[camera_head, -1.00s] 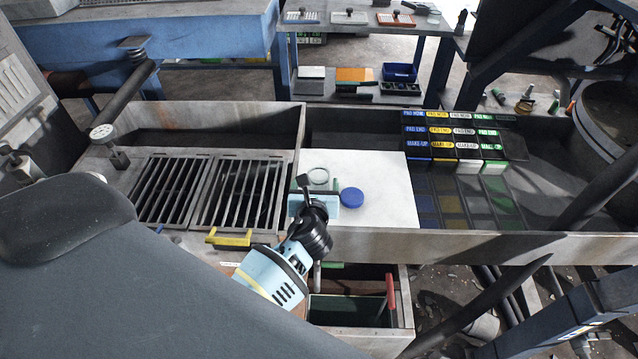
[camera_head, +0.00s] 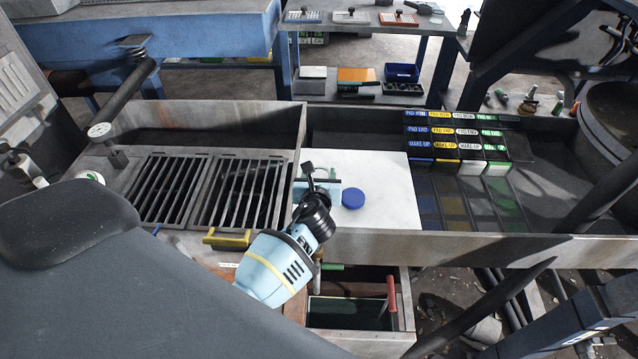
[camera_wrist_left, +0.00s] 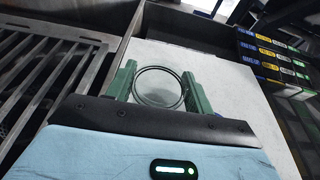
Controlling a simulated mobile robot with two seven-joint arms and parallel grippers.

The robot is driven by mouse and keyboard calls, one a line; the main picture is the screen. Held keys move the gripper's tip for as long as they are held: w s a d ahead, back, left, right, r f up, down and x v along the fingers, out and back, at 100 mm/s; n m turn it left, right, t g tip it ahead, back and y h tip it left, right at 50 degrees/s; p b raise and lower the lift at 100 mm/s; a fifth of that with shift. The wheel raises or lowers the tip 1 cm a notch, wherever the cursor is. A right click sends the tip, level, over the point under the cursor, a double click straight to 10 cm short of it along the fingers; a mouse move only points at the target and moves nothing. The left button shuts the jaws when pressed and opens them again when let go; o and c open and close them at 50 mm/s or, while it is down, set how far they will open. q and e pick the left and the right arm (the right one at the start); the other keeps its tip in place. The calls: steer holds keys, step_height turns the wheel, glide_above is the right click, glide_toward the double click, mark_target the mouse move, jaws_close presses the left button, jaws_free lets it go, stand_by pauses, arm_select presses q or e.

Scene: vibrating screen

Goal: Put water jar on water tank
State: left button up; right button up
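The water jar (camera_wrist_left: 159,90), clear and round-rimmed, stands on the white board in the left wrist view. My left gripper (camera_head: 320,185) is down at it, with the green fingers (camera_wrist_left: 158,84) on both sides of the rim. The gaps are too small to tell whether the fingers press on the jar. In the head view the gripper mostly hides the jar. The water tank (camera_head: 345,313), an open box with dark green water, is below the board, in front of the trough wall. My right gripper is not in view.
A blue round lid (camera_head: 353,198) lies on the white board (camera_head: 388,190) just right of the gripper. Slotted grates (camera_head: 240,192) with a yellow handle (camera_head: 227,238) are to the left. Labelled blocks (camera_head: 457,140) stand to the right. A red handle (camera_head: 391,292) rises at the tank.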

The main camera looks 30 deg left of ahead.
arm_select(q)
steer(key=c, duration=0.3)
steer(key=shift+r, duration=0.55)
steer(key=s+d+r+p, duration=0.1)
steer(key=s+r, duration=0.1)
steer(key=s, duration=0.6)
steer(key=s+d+r+p, duration=0.1)
steer(key=s+r, duration=0.1)
steer(key=s, duration=0.5)
steer(key=shift+s+d, duration=0.35)
steer(key=shift+s, duration=0.05)
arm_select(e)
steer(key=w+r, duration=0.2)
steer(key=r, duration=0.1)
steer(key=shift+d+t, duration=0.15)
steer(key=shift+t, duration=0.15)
